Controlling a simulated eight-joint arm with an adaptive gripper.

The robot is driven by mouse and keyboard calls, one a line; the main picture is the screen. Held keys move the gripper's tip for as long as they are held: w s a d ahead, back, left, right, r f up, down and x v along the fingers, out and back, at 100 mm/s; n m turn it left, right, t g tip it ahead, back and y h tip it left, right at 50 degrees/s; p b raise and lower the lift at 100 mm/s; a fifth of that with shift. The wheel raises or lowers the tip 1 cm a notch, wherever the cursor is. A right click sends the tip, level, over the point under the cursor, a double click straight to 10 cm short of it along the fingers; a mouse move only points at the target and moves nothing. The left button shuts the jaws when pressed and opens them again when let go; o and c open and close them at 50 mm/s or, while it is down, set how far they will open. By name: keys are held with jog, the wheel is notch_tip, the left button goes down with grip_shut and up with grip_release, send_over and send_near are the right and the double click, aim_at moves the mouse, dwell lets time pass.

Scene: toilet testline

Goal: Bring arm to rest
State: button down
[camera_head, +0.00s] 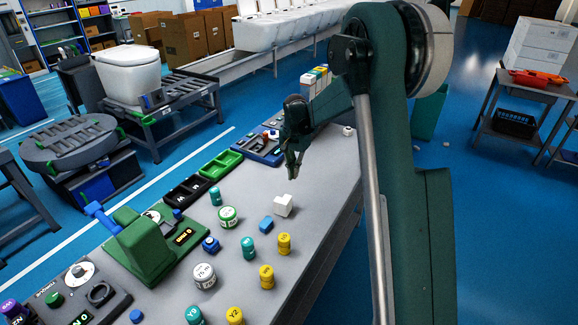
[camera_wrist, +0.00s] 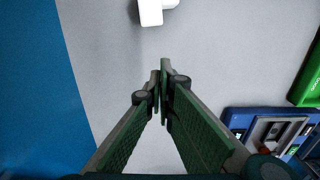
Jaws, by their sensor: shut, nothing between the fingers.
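My green arm rises on the right side of the head view and bends down over the grey table (camera_head: 318,228). My gripper (camera_head: 296,175) hangs above the far part of the table, pointing down. In the wrist view my gripper (camera_wrist: 162,75) has its fingertips together with nothing between them. A white block (camera_head: 284,204) lies on the table below and just in front of the gripper, apart from it. The white block also shows at the top of the wrist view (camera_wrist: 151,10).
Several yellow, teal and white cylinders, such as a yellow one (camera_head: 284,243), stand on the near table. A green tray (camera_head: 221,165), a blue device (camera_head: 262,148) and a green press (camera_head: 142,245) line the left edge. Blue floor (camera_head: 500,240) is free to the right.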

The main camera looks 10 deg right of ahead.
jog(key=s+a+r+n+t, duration=0.3)
jog(key=s+r+n, duration=0.1)
jog(key=s+r, duration=1.7)
jog(key=s+a+f+n+t, duration=0.1)
jog(key=s+n+t, duration=0.3)
jog(key=s, duration=2.2)
jog(key=shift+s+a+f+n, duration=0.2)
jog(key=shift+a+f+n, duration=0.1)
jog(key=shift+f+n, duration=0.3)
dwell(2.7)
